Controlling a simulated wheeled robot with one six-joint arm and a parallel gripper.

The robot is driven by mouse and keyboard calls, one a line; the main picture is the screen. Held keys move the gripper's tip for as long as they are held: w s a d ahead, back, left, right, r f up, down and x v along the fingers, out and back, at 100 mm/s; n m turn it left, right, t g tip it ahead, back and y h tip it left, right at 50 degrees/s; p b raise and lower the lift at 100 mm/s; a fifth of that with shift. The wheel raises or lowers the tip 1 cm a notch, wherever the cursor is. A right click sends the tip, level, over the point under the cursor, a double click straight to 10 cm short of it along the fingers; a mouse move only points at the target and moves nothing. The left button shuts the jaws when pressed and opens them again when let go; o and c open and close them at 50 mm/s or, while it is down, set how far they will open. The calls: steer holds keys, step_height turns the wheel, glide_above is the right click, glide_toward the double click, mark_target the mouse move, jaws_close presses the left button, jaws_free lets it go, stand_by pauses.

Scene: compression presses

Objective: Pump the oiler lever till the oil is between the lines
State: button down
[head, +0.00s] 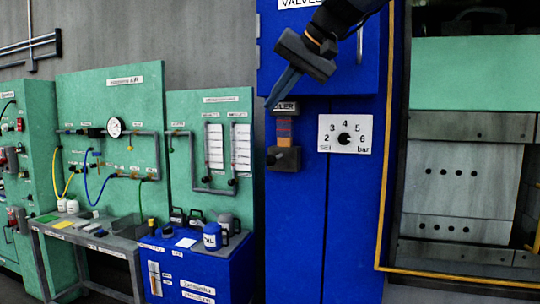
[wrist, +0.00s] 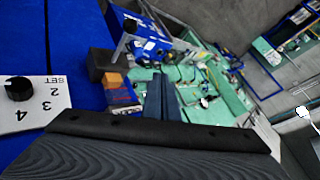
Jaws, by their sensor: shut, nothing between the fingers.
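The oiler (head: 284,132) is mounted on the blue press column, under a partly covered label ending in "LER". It has a small sight window with an orange-red band and a dark block (head: 288,160) with a knob below. The lines and the oil level are too small to read, and I cannot make out the lever clearly. My gripper (head: 271,104) is shut and empty, its fingers pointing down-left just above the oiler, over the label's left end. In the wrist view the oiler (wrist: 117,92) shows just left of my shut fingers (wrist: 160,78); contact cannot be told.
A white dial plate (head: 345,134) marked 2 to 6 bar with a black knob is right of the oiler. A yellow-edged press opening (head: 465,180) lies further right. A blue oil cabinet (head: 195,272) with cans and green wall panels (head: 110,90) stand at the left.

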steer(key=b, duration=0.7)
glide_above(275, 157)
steer(key=shift+f, duration=4.4)
steer(key=shift+f, duration=0.1)
steer(key=shift+f+b, duration=0.35)
steer(key=shift+b, duration=0.15)
steer(key=shift+f+b, duration=1.7)
steer(key=shift+f, duration=0.5)
